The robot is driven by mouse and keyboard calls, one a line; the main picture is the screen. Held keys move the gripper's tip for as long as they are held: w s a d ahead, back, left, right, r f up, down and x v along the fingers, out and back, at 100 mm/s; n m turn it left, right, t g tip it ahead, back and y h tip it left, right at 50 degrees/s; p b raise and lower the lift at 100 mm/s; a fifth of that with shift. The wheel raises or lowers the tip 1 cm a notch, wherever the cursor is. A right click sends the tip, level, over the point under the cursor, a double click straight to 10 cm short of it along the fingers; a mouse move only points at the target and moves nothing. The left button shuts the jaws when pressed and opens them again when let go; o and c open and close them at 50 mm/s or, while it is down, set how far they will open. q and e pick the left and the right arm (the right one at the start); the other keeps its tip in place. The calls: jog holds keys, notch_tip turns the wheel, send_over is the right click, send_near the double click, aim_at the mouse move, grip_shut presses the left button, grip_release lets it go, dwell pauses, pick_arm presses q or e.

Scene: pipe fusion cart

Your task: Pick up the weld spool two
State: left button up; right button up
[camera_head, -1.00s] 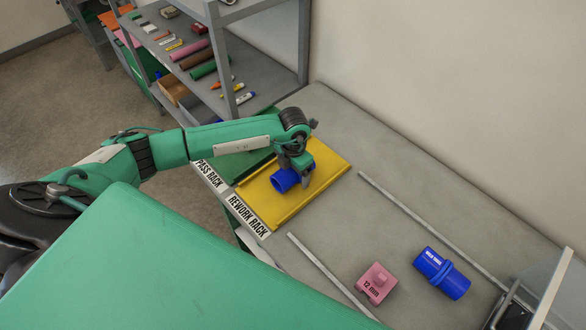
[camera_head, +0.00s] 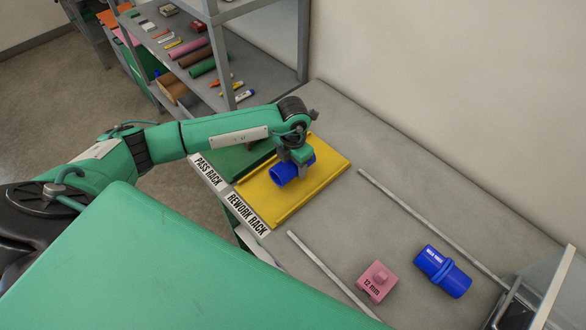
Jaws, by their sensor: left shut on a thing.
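A blue spool (camera_head: 283,174) is at the yellow rework rack tray (camera_head: 275,210), and no label on it is readable from here. My left gripper (camera_head: 300,161) reaches down from above and is shut on this spool, its fingers partly covering the spool's far end. I cannot tell for certain whether the spool touches the tray or is just above it. A second blue spool (camera_head: 440,272) with a white label, seemingly "WELD THREE", lies on the right of the bench. My right gripper is not in view.
The green pass rack tray (camera_head: 237,160) is left of the yellow one, partly behind my arm. A pink 12 mm block (camera_head: 376,281) and two grey rails (camera_head: 415,218) are on the bench. A grey shelf (camera_head: 170,28) stands at the back left. The bench behind the trays is clear.

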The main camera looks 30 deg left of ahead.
pick_arm(q)
notch_tip(320, 180, up, 18)
jog(key=b, duration=0.5)
jog(key=shift+f, duration=0.15)
